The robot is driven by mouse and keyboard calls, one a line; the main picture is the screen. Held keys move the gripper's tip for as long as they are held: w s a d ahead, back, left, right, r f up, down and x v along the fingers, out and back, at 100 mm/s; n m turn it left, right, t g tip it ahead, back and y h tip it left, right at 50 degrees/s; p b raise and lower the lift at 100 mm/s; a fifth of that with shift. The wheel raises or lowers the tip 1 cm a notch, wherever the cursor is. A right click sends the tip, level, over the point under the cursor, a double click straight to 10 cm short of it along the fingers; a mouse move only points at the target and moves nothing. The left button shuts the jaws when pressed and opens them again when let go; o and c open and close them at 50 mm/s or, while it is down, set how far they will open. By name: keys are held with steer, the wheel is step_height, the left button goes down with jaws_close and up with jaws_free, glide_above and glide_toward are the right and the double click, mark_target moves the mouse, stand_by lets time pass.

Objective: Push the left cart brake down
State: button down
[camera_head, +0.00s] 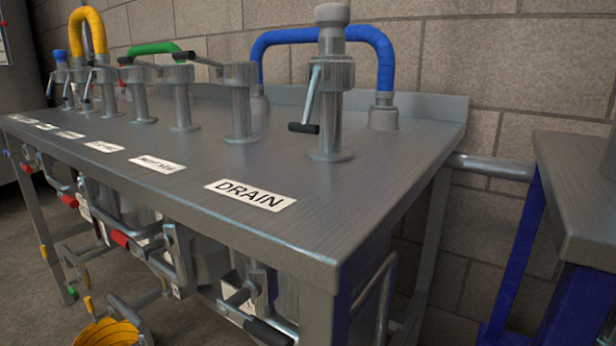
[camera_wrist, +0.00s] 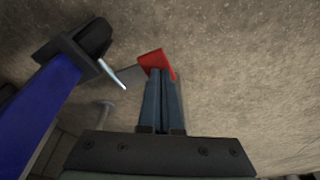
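A red pedal-like piece (camera_wrist: 153,62), which looks like a cart brake, shows in the wrist view above the floor, with a grey plate beside it. My gripper (camera_wrist: 161,74) points at it, its two fingers side by side with no clear gap and nothing visible between them. The fingertips overlap the red piece's lower edge in the picture; I cannot tell whether they touch. A blue leg (camera_wrist: 38,115) with a black wheel-like end (camera_wrist: 82,40) and a thin metal lever is to the left. My gripper is not in the head view.
In the head view, a steel bench (camera_head: 330,205) with taps, hoses and a DRAIN label (camera_head: 250,194) fills the middle. A grey-topped, blue-legged unit (camera_head: 575,190) stands at the right. A yellow coil (camera_head: 108,332) is low at the left. Open floor lies right of the red piece.

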steer(key=shift+f+b, duration=0.3)
steer(key=shift+f, duration=0.3)
steer(key=shift+r, duration=0.1)
step_height(320, 180, up, 6)
steer(key=p, duration=0.6)
steer(key=shift+p, duration=0.3)
